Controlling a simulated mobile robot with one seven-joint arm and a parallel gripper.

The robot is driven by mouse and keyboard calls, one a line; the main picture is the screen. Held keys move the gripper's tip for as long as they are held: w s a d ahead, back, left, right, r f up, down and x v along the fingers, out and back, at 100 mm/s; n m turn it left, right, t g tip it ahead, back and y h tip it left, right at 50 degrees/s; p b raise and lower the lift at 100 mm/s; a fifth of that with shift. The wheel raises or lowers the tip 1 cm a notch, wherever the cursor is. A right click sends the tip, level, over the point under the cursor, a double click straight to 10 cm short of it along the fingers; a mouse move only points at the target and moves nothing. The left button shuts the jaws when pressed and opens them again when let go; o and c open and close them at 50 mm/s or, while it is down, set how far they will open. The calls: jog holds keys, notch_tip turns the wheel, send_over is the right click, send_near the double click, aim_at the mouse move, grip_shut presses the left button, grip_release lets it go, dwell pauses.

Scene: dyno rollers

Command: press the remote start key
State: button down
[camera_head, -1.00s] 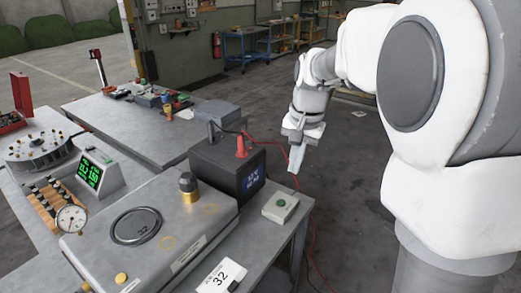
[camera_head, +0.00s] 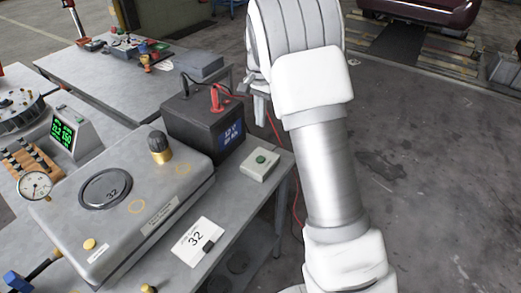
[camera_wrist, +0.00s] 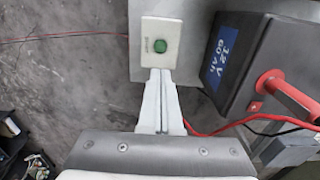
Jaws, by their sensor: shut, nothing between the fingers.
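The remote start key is a small pale box (camera_head: 260,166) with a round green button (camera_head: 261,159). It sits on the grey bench's right end, beside the black battery. In the wrist view the box (camera_wrist: 161,42) and its green button (camera_wrist: 159,46) lie just beyond my fingertips. My gripper (camera_wrist: 160,75) is shut and empty, its fingertips overlapping the box's near edge in the picture. I cannot tell whether they touch it. In the head view my gripper (camera_head: 261,108) is partly hidden by my arm and appears behind the box, right of the battery.
The black battery (camera_head: 203,128) with a red terminal and red cable stands left of the box. A grey metal case (camera_head: 120,200) and a card marked 32 (camera_head: 198,240) share the bench. A red cable (camera_wrist: 60,37) runs past the bench edge. Open floor lies to the right.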

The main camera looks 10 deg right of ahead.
aim_at(260, 159)
dwell(0.3)
notch_tip(260, 159, down, 14)
dwell(0.6)
